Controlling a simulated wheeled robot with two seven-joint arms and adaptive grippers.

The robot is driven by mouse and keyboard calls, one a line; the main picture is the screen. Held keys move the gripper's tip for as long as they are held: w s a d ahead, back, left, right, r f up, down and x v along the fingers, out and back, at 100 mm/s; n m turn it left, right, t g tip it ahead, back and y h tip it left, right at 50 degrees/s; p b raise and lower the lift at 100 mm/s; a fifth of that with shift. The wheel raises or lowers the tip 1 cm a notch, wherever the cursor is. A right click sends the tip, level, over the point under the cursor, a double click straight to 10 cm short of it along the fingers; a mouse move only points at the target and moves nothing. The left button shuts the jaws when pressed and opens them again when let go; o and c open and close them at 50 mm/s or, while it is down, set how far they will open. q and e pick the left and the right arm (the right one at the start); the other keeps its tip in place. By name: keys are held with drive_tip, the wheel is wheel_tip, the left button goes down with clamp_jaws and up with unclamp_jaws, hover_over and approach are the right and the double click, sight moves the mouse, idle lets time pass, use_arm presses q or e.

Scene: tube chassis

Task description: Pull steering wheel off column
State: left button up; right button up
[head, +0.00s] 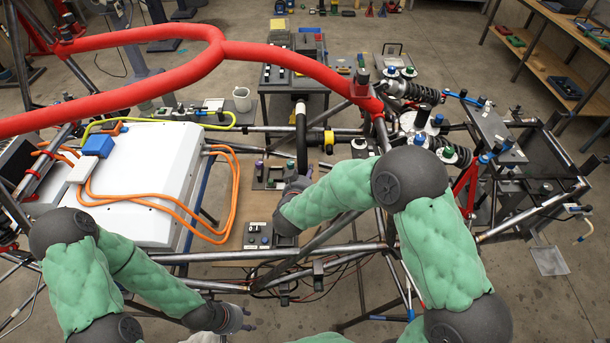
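The black steering wheel (301,138) shows nearly edge-on in the middle of the head view, as a dark upright rim. To its right is a column part with a yellow collar (329,138); whether the wheel is seated on it I cannot tell. My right gripper (298,181) is at the bottom of the wheel rim. Its fingers are small and partly hidden by my forearm, so its grip on the rim is unclear. My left gripper (246,318) is low in the view, away from the wheel and in front of the lower chassis tubes. Its fingers are too small to read.
A thick red padded tube (270,55) arches above and behind the wheel. A white box (135,180) with orange cables (230,190) fills the left of the chassis. A grey cart (291,100) stands behind. Shock absorbers (415,92) and a blue-topped post (419,139) crowd the right.

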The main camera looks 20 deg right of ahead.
clamp_jaws()
drive_tip(key=shift+a, duration=0.15)
drive_tip(key=shift+w+a+r+p, duration=0.1)
drive_tip(key=shift+w+a+p, duration=0.2)
drive_tip(key=shift+a, duration=0.35)
drive_tip(key=shift+w+a+r+p, duration=0.1)
drive_tip(key=shift+w+a+p, duration=0.15)
drive_tip(key=shift+a, duration=0.35)
drive_tip(key=shift+a, duration=0.1)
drive_tip(key=shift+w+a+r+p, duration=0.1)
drive_tip(key=shift+w+a+p, duration=0.15)
drive_tip(key=shift+a, duration=0.45)
drive_tip(key=shift+w+a+p, duration=0.15)
drive_tip(key=shift+a+p, duration=0.1)
drive_tip(key=shift+a, duration=0.4)
